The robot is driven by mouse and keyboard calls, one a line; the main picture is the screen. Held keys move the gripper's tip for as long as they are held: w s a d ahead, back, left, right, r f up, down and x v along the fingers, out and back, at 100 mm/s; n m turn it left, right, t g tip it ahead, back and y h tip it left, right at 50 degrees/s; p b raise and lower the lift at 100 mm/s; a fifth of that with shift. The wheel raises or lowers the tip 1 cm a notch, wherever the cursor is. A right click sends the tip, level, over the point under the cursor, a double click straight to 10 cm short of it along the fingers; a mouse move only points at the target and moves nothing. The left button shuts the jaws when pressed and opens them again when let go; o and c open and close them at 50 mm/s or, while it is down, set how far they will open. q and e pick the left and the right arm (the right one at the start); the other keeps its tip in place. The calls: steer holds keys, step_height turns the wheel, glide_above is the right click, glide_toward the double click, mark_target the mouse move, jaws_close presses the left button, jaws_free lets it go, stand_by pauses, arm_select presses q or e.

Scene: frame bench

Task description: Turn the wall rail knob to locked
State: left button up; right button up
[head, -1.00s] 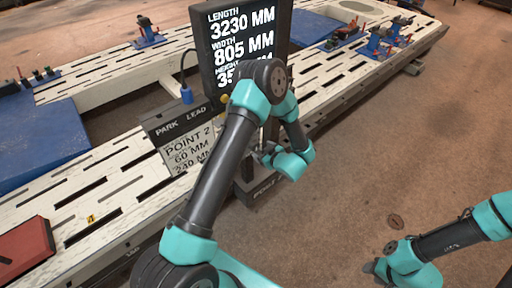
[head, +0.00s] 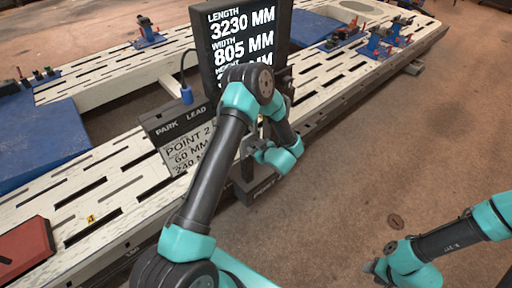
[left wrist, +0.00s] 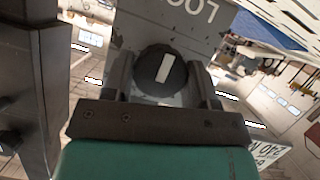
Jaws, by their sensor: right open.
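The wall rail knob (left wrist: 162,72) is a dark round knob with a white pointer bar, tilted slightly from upright in the left wrist view. It sits on a grey plate (left wrist: 165,25) with partly cut-off lettering that starts "LOC". My left gripper (left wrist: 163,88) has one finger on each side of the knob; I cannot tell whether they touch it. In the head view my left gripper (head: 252,148) is by the dark post beside the bench, and my arm hides the knob. My right gripper (head: 378,270) is open, low at the right, far from the knob.
A black display (head: 243,38) with dimensions and a smaller "POINT 2" panel (head: 187,145) stand close to my left arm. The long white slotted bench (head: 100,185) runs behind. A red case (head: 25,248) lies at the lower left.

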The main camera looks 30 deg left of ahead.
arm_select(q)
steer(key=c, duration=0.5)
steer(key=m+g, duration=0.1)
steer(key=m, duration=0.1)
steer(key=shift+w+m+g, duration=0.1)
steer(key=shift+m+g, duration=0.2)
steer(key=m+g+y, duration=0.1)
steer(key=m+g, duration=0.1)
steer(key=m, duration=0.1)
steer(key=m+y, duration=0.1)
steer(key=m+g, duration=0.1)
steer(key=m, duration=0.1)
steer(key=shift+w+d+f+g+y, duration=0.1)
steer(key=shift+g+y, duration=0.2)
steer(key=shift+y, duration=0.1)
steer(key=m+g+y, duration=0.1)
steer(key=m, duration=0.3)
steer(key=shift+m+y, duration=0.3)
steer(key=shift+y, duration=0.1)
